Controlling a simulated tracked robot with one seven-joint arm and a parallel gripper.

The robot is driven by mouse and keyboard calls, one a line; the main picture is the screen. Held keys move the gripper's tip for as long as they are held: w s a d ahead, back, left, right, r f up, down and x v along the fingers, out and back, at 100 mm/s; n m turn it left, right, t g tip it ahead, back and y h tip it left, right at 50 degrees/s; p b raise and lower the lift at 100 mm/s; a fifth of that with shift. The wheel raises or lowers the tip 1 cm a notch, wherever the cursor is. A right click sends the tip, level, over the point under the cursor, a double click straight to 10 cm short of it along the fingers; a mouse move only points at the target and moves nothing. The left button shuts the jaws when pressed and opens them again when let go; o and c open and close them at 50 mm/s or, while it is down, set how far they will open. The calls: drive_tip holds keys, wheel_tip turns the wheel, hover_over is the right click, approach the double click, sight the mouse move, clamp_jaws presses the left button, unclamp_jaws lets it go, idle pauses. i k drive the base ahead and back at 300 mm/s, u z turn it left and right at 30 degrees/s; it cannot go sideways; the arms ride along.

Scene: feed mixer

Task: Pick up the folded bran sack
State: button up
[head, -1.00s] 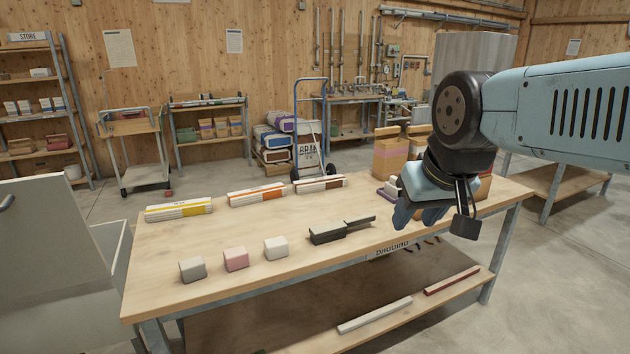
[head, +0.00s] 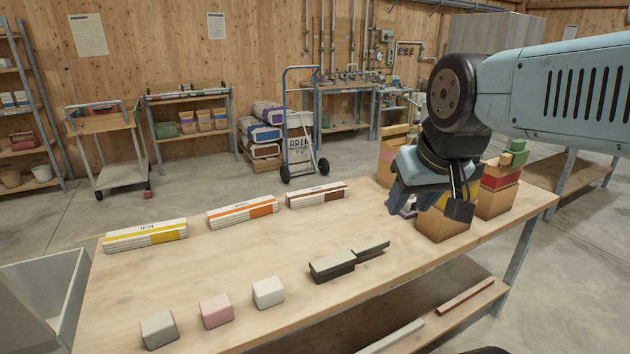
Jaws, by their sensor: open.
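Three flat folded sack bundles lie in a row along the far side of the wooden table (head: 235,265). The one with a brown band (head: 317,194) is the right-most; its print is too small to read. The orange-banded bundle (head: 242,213) is left of it, and the yellow-banded bundle (head: 145,235) is farthest left. My gripper (head: 429,212) is open, pointing down over the table's right end, apart from and to the right of the brown-banded bundle.
Grey (head: 158,329), pink (head: 216,310) and white (head: 268,292) blocks and dark grey pieces (head: 332,266) lie along the near edge. Filled brown bags (head: 497,196) stand at the right end, close to my gripper. The middle of the table is clear.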

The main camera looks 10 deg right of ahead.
sight(317, 195)
drive_tip(key=i, duration=0.85)
drive_tip(key=u, duration=0.05)
